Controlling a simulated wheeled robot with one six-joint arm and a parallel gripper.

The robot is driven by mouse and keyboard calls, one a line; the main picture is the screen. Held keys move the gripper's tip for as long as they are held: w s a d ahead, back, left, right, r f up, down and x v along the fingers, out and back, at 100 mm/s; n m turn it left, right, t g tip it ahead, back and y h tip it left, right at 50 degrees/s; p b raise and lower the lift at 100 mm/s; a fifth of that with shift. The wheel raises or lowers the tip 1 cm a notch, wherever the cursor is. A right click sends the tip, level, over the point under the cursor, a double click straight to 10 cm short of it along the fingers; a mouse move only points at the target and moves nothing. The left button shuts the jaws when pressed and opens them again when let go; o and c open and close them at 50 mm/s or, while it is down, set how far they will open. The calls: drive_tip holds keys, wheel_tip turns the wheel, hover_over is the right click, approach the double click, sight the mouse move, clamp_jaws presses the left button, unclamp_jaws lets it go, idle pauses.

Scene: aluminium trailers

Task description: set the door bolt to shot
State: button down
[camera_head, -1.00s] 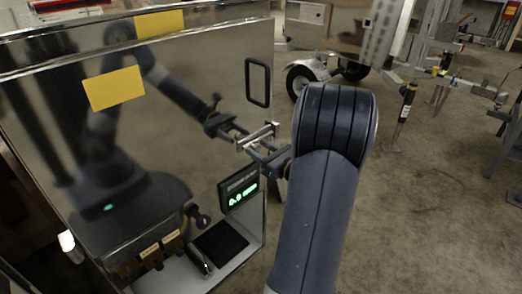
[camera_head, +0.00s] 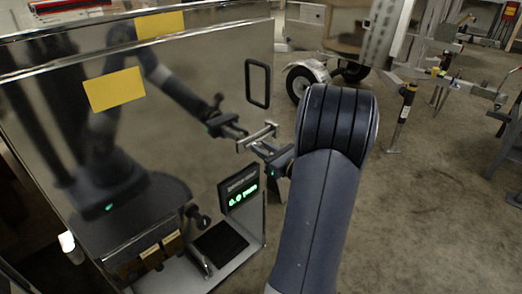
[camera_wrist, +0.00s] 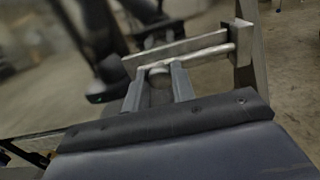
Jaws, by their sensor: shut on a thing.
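The door bolt (camera_head: 257,137) is a bright metal bar on the free-edge side of a shiny, mirror-like door (camera_head: 150,140). In the wrist view the bolt's round rod (camera_wrist: 205,56) runs below a flat metal strip toward an upright post at the right. My gripper (camera_head: 260,150) reaches the bolt from the right, partly hidden by my forearm in the head view. In the wrist view my gripper (camera_wrist: 157,82) has its two fingers around the bolt's rounded knob (camera_wrist: 158,73) and is shut on it. The dark reflection of my arm shows in the door.
A black door handle (camera_head: 257,83) is above the bolt. A display box with green digits (camera_head: 240,190) is below it. Yellow notes (camera_head: 114,89) are stuck on the door. A trailer wheel (camera_head: 302,80) stands behind; the floor at the right is largely open.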

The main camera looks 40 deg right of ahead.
drive_tip(key=shift+w+d, duration=0.1)
drive_tip(key=shift+d, duration=1.3)
drive_tip(key=c, duration=1.2)
unclamp_jaws()
drive_tip(key=shift+d, duration=0.1)
drive_tip(key=s, duration=0.3)
drive_tip(key=s+p, duration=0.1)
drive_tip(key=s, duration=0.3)
drive_tip(key=s+p, duration=0.1)
drive_tip(key=s, duration=0.2)
drive_tip(key=shift+s+d, duration=0.4)
